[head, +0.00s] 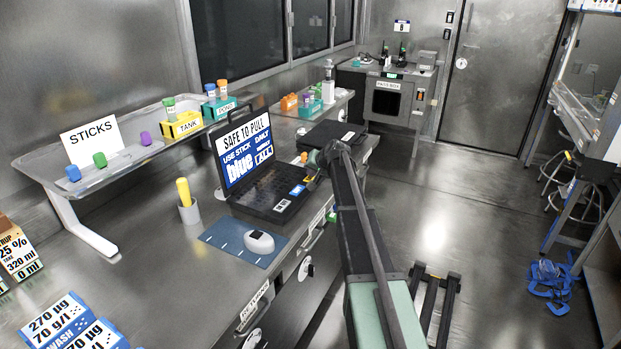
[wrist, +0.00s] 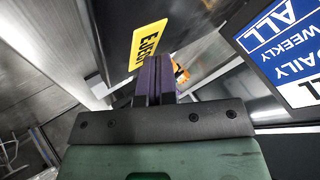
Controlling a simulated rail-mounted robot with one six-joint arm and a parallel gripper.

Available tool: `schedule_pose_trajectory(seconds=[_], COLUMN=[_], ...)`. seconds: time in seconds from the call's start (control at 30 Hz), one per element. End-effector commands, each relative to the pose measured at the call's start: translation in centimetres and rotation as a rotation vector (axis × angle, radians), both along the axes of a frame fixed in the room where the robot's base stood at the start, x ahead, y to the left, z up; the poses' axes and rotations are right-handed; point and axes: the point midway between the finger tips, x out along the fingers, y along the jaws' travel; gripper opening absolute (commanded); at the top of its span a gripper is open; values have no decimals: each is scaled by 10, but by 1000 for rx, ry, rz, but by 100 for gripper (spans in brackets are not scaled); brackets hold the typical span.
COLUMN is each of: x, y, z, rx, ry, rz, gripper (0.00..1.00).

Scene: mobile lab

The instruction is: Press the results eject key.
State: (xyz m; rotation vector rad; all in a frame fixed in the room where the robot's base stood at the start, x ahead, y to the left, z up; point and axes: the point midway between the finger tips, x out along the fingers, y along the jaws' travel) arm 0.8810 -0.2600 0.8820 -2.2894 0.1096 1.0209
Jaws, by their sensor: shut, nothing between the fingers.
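A black laptop (head: 262,190) stands open on the bench, its screen (head: 245,150) reading "SAFE TO PULL" and "USE STICK blue". The screen also shows upside down at the right of the wrist view (wrist: 285,45). A yellow label reading "Eject" (wrist: 146,44) is on a dark surface just beyond my fingertips in the wrist view. The key itself is not clearly visible. An orange piece (wrist: 181,73) shows beside the fingers, partly hidden. My gripper (wrist: 154,72) is shut and empty; I cannot tell whether it touches anything. In the head view, my arm's end is at the laptop's right side.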

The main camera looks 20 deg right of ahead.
Motion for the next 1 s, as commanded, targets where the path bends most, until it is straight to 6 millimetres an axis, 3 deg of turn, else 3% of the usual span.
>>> schedule_pose_trajectory(seconds=[0.43,0.77,1.0], x=[0,0,0], y=[0,0,0], z=[17,17,38], rx=[0,0,0], ry=[0,0,0], rz=[0,0,0], gripper=[0,0,0])
